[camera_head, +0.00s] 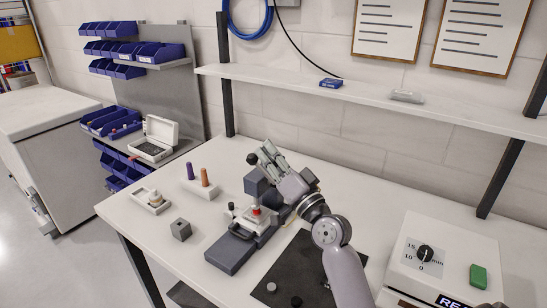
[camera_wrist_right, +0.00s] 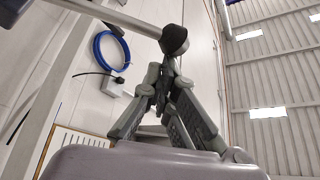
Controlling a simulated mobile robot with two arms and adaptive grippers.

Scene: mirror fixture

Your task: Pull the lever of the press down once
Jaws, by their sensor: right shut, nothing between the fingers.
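The press stands on the table, with a dark grey base (camera_head: 232,252), a dark upper block (camera_head: 256,183) and a red part (camera_head: 256,211) at its middle. Its lever ends in a black ball knob (camera_head: 252,158), up high at the left of my right gripper (camera_head: 264,150). In the right wrist view the knob (camera_wrist_right: 174,40) and the pale lever bar (camera_wrist_right: 110,14) show just beyond the fingertips of my right gripper (camera_wrist_right: 166,72). The fingers are shut and empty; I cannot tell whether they touch the knob. My arm hides part of the press. My left gripper is out of view.
A white holder (camera_head: 205,188) with purple and orange pegs, a small tray (camera_head: 152,202) and a grey block (camera_head: 181,229) stand left of the press. A black mat (camera_head: 285,270) lies in front, a timer box (camera_head: 440,262) at right. A shelf (camera_head: 370,92) runs behind.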

